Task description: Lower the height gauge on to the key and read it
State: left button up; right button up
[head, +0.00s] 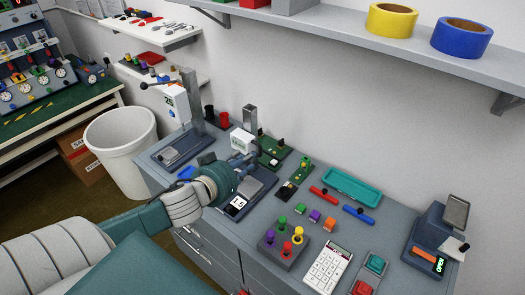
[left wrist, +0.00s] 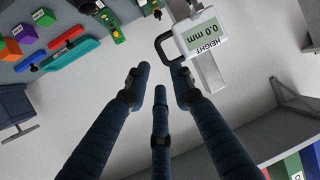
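The height gauge (head: 241,139) has a white head with a display and a grey upright column at the back of the bench. In the left wrist view the gauge head (left wrist: 204,37) appears upside down, marked HEIGHT and reading 0.0 mm. A dark loop handle (left wrist: 166,48) sticks out from its side. My left gripper (head: 242,160) is close in front of the gauge. In the left wrist view its three dark fingers (left wrist: 158,82) are apart and empty, with the tips just short of the loop. I cannot make out the key under the gauge. My right gripper is not in view.
A scale (head: 237,206) with a lit display lies under my left wrist. A lever stand (head: 178,107) is to the left. Green boards (head: 273,151), coloured knobs (head: 283,239), a white keypad (head: 328,267) and a device reading OPEN (head: 428,261) fill the right side. A shelf (head: 350,40) overhangs the back.

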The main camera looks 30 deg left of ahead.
aim_at(261, 152)
pick_arm(q)
jog(key=b+x, duration=0.5)
jog(key=x, duration=0.4)
jog(key=shift+w+f, duration=0.2)
jog(key=shift+w, duration=0.1)
jog(key=shift+w+a+f+b, duration=0.1)
jog(key=shift+w+b, duration=0.25)
jog(key=shift+w, duration=0.15)
jog(key=shift+c, duration=0.2)
grip_shut()
jog(key=shift+f, duration=0.1)
